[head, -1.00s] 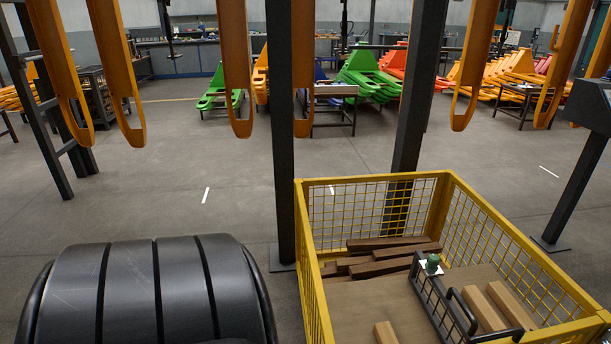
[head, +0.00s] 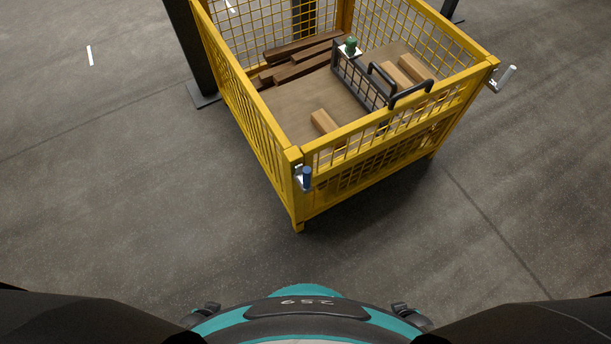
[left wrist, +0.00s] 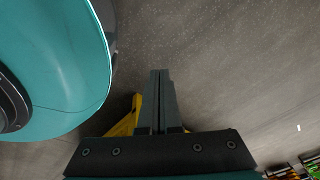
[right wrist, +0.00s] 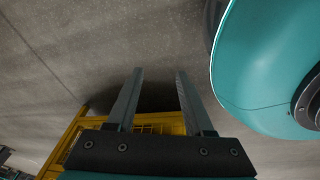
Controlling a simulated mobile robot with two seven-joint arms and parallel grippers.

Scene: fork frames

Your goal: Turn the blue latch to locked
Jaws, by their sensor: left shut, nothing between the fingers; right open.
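The blue latch (head: 306,177) is a short upright blue handle on a pale metal bracket at the near left corner post of the yellow mesh crate (head: 228,75). A grey latch (head: 504,77) sticks out at the crate's right corner. My left gripper (left wrist: 160,72) is shut and empty in the left wrist view, with a yellow piece of the crate behind it. My right gripper (right wrist: 160,75) is open and empty in the right wrist view, with part of the crate beyond it. Neither gripper shows in the head view, and both are apart from the latch.
The crate holds dark wooden bars (head: 300,58), pale wooden blocks (head: 322,121) and a black wire basket (head: 357,80) with a green knob (head: 350,45). A dark post (head: 190,45) stands at the crate's left. The floor (head: 150,200) in front and to the left is clear.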

